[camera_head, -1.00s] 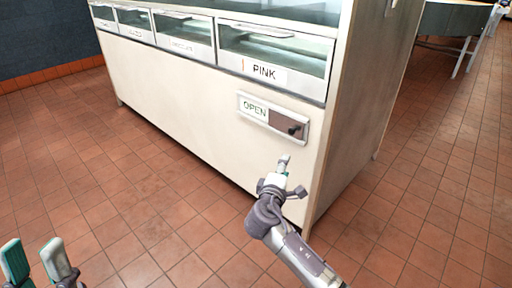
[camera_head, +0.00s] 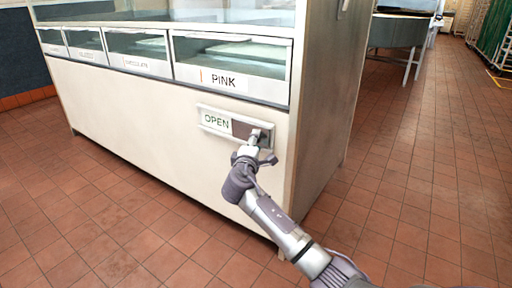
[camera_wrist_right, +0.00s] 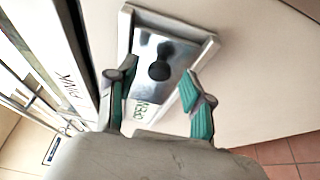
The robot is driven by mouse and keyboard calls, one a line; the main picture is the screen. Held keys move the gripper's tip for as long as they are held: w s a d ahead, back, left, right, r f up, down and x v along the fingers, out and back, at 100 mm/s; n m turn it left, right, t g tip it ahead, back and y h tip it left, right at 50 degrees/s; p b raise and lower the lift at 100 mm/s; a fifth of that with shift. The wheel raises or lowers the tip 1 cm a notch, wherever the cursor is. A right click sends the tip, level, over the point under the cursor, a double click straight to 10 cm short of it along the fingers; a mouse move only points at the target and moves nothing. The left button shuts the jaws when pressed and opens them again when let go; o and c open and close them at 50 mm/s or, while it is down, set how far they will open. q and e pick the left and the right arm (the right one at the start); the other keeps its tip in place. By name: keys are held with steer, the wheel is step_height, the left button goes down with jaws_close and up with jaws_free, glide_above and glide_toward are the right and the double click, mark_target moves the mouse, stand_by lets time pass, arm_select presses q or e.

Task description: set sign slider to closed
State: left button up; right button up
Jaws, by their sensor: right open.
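The sign slider (camera_head: 216,121) is a framed plate on the front of a cream counter, under the PINK drawer. It reads OPEN at its left, with a dark sliding panel at its right. In the right wrist view the panel carries a round black knob (camera_wrist_right: 159,70), and part of the word OPEN (camera_wrist_right: 141,107) shows below it. My right gripper (camera_head: 254,140) is at the right part of the sign. In the right wrist view its two green-padded fingers (camera_wrist_right: 156,97) are open, with the knob ahead of and between their tips, apart from both. My left gripper is not in view.
The cream counter (camera_head: 140,110) has a row of labelled glass-front drawers (camera_head: 232,66) above the sign. Its right end (camera_head: 325,100) stands beside open tiled floor (camera_head: 420,180). A round-edged table (camera_head: 398,32) stands farther back.

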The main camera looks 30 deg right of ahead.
steer(key=shift+w+d, duration=0.35)
jaws_close()
